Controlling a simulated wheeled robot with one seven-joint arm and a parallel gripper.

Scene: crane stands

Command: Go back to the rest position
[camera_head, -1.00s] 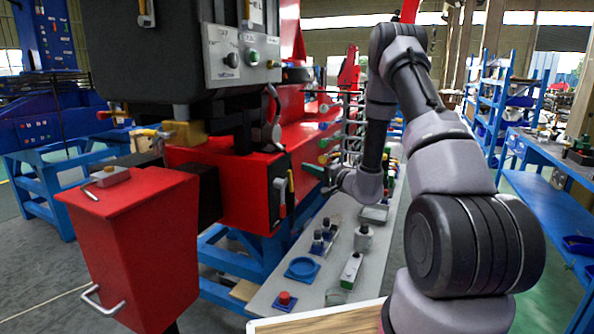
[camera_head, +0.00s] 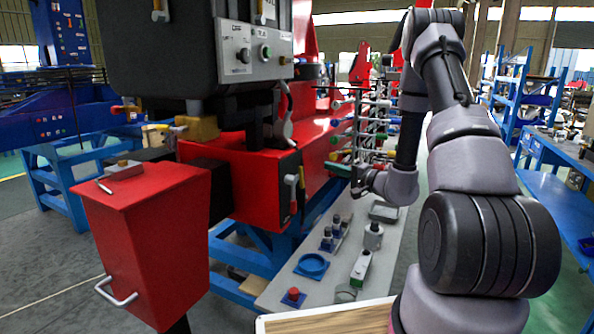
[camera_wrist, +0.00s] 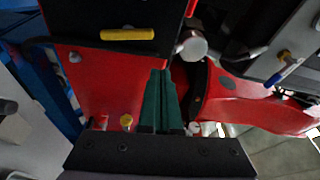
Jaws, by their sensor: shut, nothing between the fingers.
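My gripper (camera_head: 334,168) shows in the head view at the end of my arm, in front of the red crane stand (camera_head: 265,190) and near a rack of coloured knobs. In the wrist view my gripper (camera_wrist: 162,75) shows two dark green fingers lying together, with nothing between them. They point towards the stand's red face, a black panel with a yellow handle (camera_wrist: 127,34) and a pale round knob (camera_wrist: 193,47). I cannot tell from the views how far the fingertips are from the stand.
A red bin-like box (camera_head: 150,240) with a metal handle stands at front left. A blue workbench (camera_head: 560,200) is at right. Grey floor shows at left.

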